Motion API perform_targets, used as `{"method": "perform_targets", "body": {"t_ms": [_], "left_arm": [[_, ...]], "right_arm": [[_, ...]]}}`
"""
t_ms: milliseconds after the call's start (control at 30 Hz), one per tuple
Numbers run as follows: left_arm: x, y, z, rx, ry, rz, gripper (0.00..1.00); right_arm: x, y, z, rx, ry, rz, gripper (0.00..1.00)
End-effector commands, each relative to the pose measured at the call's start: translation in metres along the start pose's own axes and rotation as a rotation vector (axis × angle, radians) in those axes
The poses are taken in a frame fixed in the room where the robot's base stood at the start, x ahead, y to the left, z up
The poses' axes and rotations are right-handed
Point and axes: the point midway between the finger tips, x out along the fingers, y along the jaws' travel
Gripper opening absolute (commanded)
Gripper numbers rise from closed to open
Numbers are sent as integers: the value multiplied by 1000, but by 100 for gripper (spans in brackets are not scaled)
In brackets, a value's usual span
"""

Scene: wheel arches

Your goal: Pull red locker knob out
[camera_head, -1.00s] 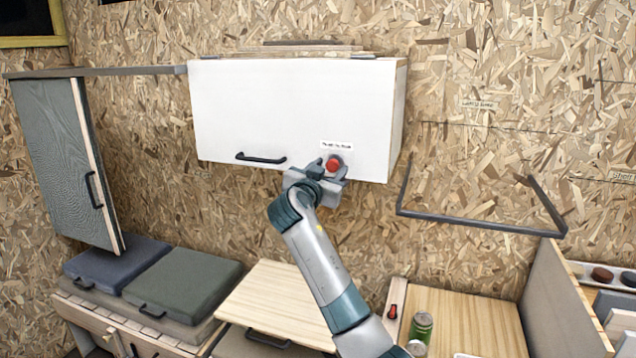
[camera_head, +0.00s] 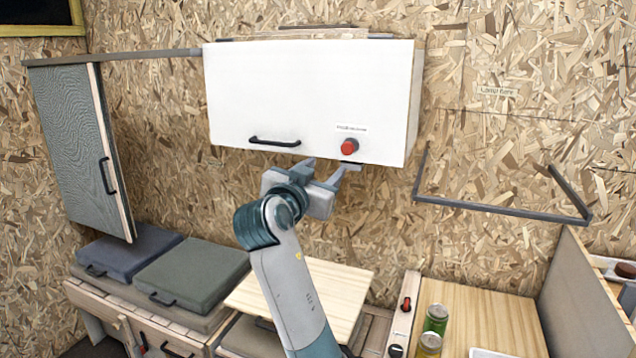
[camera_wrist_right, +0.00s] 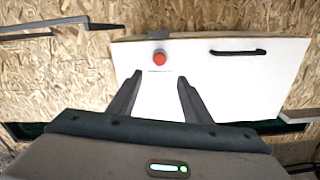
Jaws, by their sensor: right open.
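The red locker knob (camera_head: 349,146) sits on a dark round base at the lower right of the white locker (camera_head: 300,95), under a small printed label. In the right wrist view the red knob (camera_wrist_right: 159,58) shows beyond the fingertips, between their lines. My right gripper (camera_head: 333,166) is open and empty, just below and left of the knob in the head view and apart from it. Its two fingers also show spread in the right wrist view (camera_wrist_right: 158,82). My left gripper is in neither view.
The locker has a black handle (camera_head: 275,142) left of the knob. A grey metal bracket (camera_head: 505,207) juts from the wall at right. A grey door panel (camera_head: 80,145) hangs at left. Cushions, a wooden board (camera_head: 318,295) and cans (camera_head: 435,319) are below.

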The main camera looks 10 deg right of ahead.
Motion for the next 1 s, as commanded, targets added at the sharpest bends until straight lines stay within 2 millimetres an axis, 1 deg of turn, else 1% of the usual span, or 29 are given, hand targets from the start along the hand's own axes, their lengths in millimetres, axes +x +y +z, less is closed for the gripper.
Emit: {"method": "perform_targets", "body": {"t_ms": [33,100,200,300,733,867,967,1000], "left_arm": [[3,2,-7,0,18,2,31],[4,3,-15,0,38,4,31],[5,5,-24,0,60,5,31],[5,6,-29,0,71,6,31],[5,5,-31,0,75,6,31],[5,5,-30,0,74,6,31],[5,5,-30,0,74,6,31],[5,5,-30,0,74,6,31]], "right_arm": [[-7,0,2,2,-1,-2,45],[-15,0,2,0,-1,0,45],[-22,0,2,1,-1,0,45],[-26,0,1,0,0,1,45],[-27,0,2,-5,-2,-1,45],[-22,-3,19,-37,-17,-14,45],[-14,-8,47,-88,-42,-39,45],[-10,-10,63,-118,-56,-52,45]]}}
